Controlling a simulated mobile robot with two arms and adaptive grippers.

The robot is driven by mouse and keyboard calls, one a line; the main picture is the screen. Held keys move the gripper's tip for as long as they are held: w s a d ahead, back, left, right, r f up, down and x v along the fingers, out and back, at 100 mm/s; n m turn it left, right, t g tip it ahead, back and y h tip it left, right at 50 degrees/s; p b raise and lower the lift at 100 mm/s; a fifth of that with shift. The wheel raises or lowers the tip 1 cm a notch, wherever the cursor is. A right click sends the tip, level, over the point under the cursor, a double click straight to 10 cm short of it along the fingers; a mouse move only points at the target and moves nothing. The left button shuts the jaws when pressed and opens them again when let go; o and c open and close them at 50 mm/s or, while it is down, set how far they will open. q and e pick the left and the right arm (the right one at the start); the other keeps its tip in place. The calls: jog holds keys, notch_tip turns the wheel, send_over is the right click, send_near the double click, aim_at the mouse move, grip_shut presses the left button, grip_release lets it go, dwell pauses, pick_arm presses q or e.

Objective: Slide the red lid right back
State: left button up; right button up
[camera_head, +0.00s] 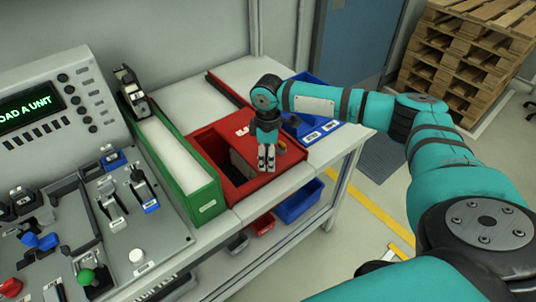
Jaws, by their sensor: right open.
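The red box (268,182) stands on the bench right of a green box. Its red lid (236,124) covers the back and right part of its top; the left front part is uncovered and shows a dark inside. My right gripper (267,165) points down over the box, at the left edge of the lid's front part. Its fingers are open, with nothing seen between them. The gripper hides part of the lid, and I cannot tell whether it touches it. My left gripper is not in view.
The green box (207,205) with a white top stands close on the left, beside a control panel (110,215) with levers. A blue box (322,130) is close on the right. Below the bench are a blue bin (298,202) and a small red bin (263,224). Wooden pallets (470,55) stand behind.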

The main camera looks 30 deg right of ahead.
jog(key=shift+c, duration=0.7)
grip_shut()
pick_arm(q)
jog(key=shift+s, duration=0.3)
